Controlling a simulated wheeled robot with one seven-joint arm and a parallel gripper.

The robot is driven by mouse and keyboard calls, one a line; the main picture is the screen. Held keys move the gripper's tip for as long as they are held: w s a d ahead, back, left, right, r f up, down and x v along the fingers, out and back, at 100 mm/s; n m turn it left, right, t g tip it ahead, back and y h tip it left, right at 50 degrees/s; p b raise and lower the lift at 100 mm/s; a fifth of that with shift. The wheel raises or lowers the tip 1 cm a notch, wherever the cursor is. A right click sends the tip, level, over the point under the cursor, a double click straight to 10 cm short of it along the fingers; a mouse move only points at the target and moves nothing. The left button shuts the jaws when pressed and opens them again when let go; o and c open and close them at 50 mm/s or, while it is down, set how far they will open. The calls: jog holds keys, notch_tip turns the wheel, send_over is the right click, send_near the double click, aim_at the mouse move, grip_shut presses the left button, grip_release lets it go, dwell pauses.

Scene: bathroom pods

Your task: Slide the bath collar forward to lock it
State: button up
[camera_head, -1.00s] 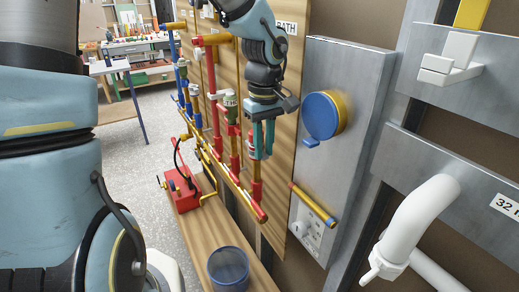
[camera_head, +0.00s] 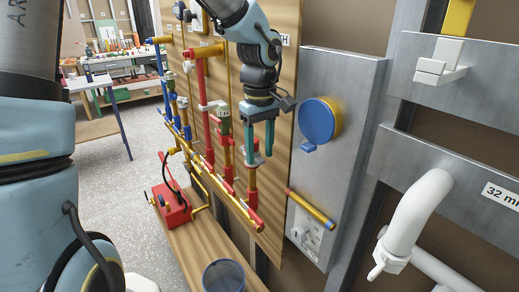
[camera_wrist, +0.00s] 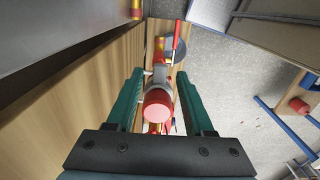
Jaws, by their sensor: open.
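My gripper (camera_head: 259,160) points down at the bath pipework on the wooden panel, with its two green fingers apart. In the wrist view my gripper (camera_wrist: 162,76) has one finger on each side of a grey collar (camera_wrist: 160,76) on a red pipe with a round red end (camera_wrist: 158,108). I see gaps between fingers and collar, so it is not clamped. In the head view the collar (camera_head: 257,158) is partly hidden by the fingers, and red pipe (camera_head: 252,192) runs below it. How far the collar sits along the pipe I cannot tell.
Other red and blue pipes (camera_head: 205,110) stand close on the left. A grey panel with a blue disc (camera_head: 317,121) is close on the right. A red box (camera_head: 174,197) and a dark cup (camera_head: 224,277) rest on the ledge below.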

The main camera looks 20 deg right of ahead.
aim_at(260, 159)
notch_tip(260, 159, up, 11)
jog(key=b, duration=0.2)
dwell(0.4)
jog(key=shift+f, duration=0.1)
jog(key=w+a+f+m, duration=0.1)
jog(key=w+a+f, duration=0.25)
jog(key=a, duration=0.35)
jog(key=w+a+f, duration=0.2)
jog(key=a+f, duration=0.3)
jog(key=a, duration=0.2)
jog(key=s+a+f+m, duration=0.1)
jog(key=a+f, duration=0.2)
jog(key=a, duration=0.5)
jog(key=s+a+f+m+t, duration=0.1)
jog(key=a+f, duration=0.3)
jog(key=a, duration=0.4)
jog(key=shift+s+t, duration=0.3)
jog(key=shift+s, duration=0.45)
